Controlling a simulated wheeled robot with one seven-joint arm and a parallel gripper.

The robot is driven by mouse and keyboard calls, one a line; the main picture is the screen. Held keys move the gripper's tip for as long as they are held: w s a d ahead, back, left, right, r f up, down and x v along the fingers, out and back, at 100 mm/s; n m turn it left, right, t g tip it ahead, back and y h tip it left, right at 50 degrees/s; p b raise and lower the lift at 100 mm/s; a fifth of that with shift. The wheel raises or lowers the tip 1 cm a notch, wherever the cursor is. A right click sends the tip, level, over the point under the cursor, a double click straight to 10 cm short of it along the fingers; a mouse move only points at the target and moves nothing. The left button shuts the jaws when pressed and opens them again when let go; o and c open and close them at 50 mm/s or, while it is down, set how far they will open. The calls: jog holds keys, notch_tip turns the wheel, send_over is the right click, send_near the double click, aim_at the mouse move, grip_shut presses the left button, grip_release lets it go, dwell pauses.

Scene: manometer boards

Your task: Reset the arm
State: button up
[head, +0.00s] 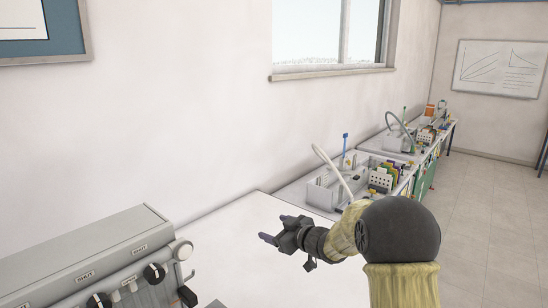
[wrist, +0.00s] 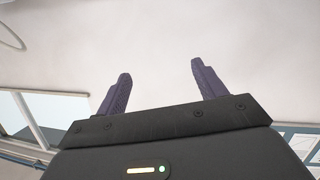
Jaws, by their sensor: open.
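My gripper (head: 276,231) is held out over the white bench top (head: 236,268) in the head view, with my arm reaching in from the lower right. In the wrist view its two purple fingers (wrist: 160,85) stand apart with nothing between them. The wrist view looks at a pale wall or ceiling behind the fingers. The gripper holds nothing and appears clear of the bench; its exact height cannot be told.
A grey panel unit with black knobs (head: 98,262) stands at the lower left. Beyond the gripper are benches with trays of apparatus (head: 352,180) and a standing blue-topped rod (head: 345,142). A window (head: 330,35) is above. Floor (head: 485,220) is open at right.

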jog(key=s+d+f+m+g+h, duration=0.2)
jog(key=s+d+f+m+h, duration=0.2)
jog(key=s+d+m+h, duration=0.55)
jog(key=s+d+f+g, duration=0.1)
jog(key=s+f+g, duration=0.1)
jog(key=s, duration=0.6)
jog(key=s+d+f+m+g, duration=0.1)
jog(key=s+d+g, duration=0.1)
jog(key=s, duration=0.6)
jog(key=s+d+f+g, duration=0.2)
jog(key=s, duration=0.6)
jog(key=shift+s+f+g, duration=0.25)
jog(key=shift+f+g, duration=0.1)
jog(key=shift+g, duration=0.05)
jog(key=shift+c, duration=0.2)
